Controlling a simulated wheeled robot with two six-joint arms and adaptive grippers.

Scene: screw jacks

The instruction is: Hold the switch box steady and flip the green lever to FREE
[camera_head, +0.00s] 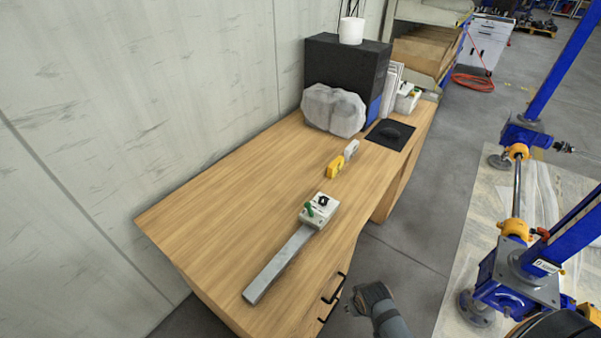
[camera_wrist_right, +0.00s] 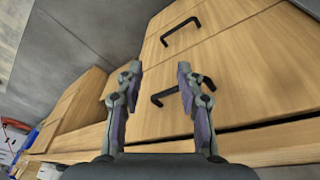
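The switch box (camera_head: 318,212) is a small pale box with a green lever (camera_head: 310,209) and a black knob (camera_head: 323,201) on top. It sits on the wooden desk near its front edge, joined to a long flat grey bar (camera_head: 280,264) lying on the desk. My right gripper (camera_wrist_right: 157,83) is open and empty in the right wrist view, facing the desk's drawer fronts. In the head view part of my right arm (camera_head: 382,310) shows in front of the desk, below and right of the box, apart from it. My left gripper is not in view.
The desk (camera_head: 225,220) has free room left of the box. A yellow and white object (camera_head: 341,160), a grey lumpy bundle (camera_head: 334,110), a black mat (camera_head: 391,134) and a black box (camera_head: 345,68) stand farther back. Black drawer handles (camera_wrist_right: 180,31) stick out in front. Blue jacks (camera_head: 540,262) stand right.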

